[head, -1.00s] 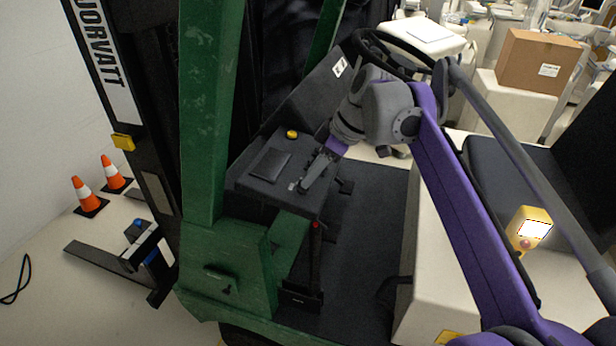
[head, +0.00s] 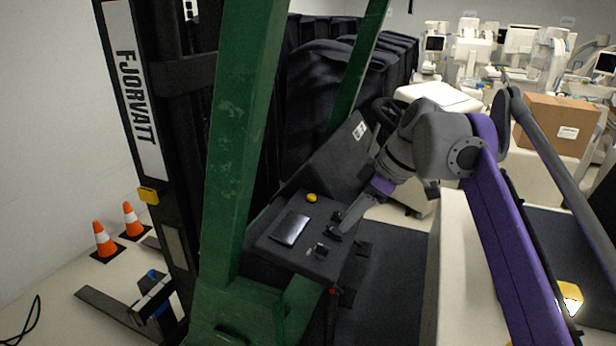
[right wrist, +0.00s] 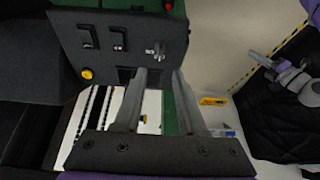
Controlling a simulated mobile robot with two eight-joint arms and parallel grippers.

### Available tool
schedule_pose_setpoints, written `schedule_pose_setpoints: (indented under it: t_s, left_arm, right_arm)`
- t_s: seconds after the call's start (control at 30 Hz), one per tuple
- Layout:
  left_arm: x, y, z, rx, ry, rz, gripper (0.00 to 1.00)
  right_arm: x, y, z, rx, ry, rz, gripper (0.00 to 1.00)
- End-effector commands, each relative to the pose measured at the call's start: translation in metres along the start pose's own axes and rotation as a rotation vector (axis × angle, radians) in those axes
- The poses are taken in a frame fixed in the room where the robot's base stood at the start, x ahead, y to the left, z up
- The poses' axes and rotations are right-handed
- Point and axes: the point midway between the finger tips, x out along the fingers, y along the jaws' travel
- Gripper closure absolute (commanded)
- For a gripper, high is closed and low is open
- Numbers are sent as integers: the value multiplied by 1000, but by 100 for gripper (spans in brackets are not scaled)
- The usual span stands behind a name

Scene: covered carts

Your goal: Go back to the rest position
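My right gripper (head: 337,225) is just above the right edge of the forklift's dark console (head: 275,247). Its fingers are apart with nothing between them, as the right wrist view (right wrist: 157,80) also shows. A small black lever (head: 320,250) stands on the console, clear of the fingers. The purple and grey right arm reaches in from the lower right. My left gripper is outside the head view. In the right wrist view, a grey and purple arm end (right wrist: 262,60) at the right edge looks like my left gripper; its fingers are too small to read.
A green forklift post (head: 240,140) rises left of the console. A yellow knob (head: 312,198) and a shiny dark pad (head: 291,228) are on the console. The steering wheel (head: 388,115) is close behind my right wrist. A cardboard box (head: 556,125) stands at back right.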

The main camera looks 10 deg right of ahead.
Motion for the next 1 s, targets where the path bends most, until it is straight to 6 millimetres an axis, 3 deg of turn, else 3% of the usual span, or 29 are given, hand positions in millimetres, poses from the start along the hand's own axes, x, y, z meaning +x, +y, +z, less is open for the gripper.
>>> schedule_pose_setpoints:
  t_s: [0.13,0.27,0.6,0.7,0.83,1.0]
  left_arm:
    - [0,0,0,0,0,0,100]
    - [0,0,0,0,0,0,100]
    - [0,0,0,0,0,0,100]
    - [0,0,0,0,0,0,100]
    - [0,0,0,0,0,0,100]
    - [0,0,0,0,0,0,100]
  right_arm:
    - [12,-12,9,63,-23,25,60]
    - [43,-40,35,214,-66,93,60]
    - [157,-140,157,667,-59,364,60]
    - [183,-162,188,758,-25,422,60]
    - [204,-180,214,833,11,466,60]
    - [211,-185,224,864,27,483,60]
